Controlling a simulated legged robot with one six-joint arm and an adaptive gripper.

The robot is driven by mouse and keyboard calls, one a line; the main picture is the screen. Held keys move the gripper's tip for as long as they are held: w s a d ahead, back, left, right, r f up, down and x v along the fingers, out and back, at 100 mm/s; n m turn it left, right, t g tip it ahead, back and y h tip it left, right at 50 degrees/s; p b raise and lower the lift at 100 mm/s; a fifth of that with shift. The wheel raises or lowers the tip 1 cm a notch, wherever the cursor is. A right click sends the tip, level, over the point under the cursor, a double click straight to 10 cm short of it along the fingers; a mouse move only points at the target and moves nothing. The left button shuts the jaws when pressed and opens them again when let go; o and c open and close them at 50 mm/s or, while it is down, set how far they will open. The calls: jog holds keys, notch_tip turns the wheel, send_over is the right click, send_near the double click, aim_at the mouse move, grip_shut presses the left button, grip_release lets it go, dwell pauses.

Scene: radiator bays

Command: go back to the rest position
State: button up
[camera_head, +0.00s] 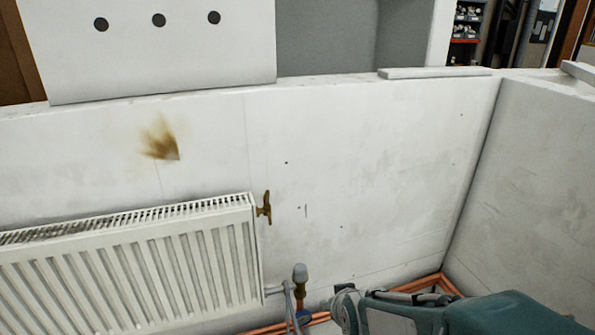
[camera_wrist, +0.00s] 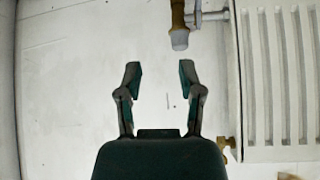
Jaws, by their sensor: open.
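My gripper (camera_wrist: 160,70) shows in the wrist view with its two fingers spread apart. Nothing is between the fingers, and bare white wall lies behind them. A radiator valve with a grey cap (camera_wrist: 180,38) appears just beyond the fingertips, apart from them in the picture. The same capped valve (camera_head: 300,273) stands by the radiator's lower right corner in the head view. In the head view my arm reaches in from the lower right; its end is near the valve, and the fingers cannot be made out there.
A white ribbed radiator (camera_head: 130,268) hangs at the left, with a small brass fitting (camera_head: 264,207) at its upper right. Copper pipes (camera_head: 432,283) run along the wall's foot. A side partition (camera_head: 540,170) closes the bay at right. The wall above my arm is clear.

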jog(key=s+d+r+m+g, duration=0.1)
jog(key=s+d+r, duration=0.2)
jog(key=s+r, duration=0.3)
jog(key=s+d+r+m+g+h, duration=0.1)
jog(key=s+d+r, duration=0.3)
jog(key=s, duration=0.6)
notch_tip(320, 180, up, 2)
jog(key=shift+d+h, duration=0.15)
jog(key=shift+h, duration=0.15)
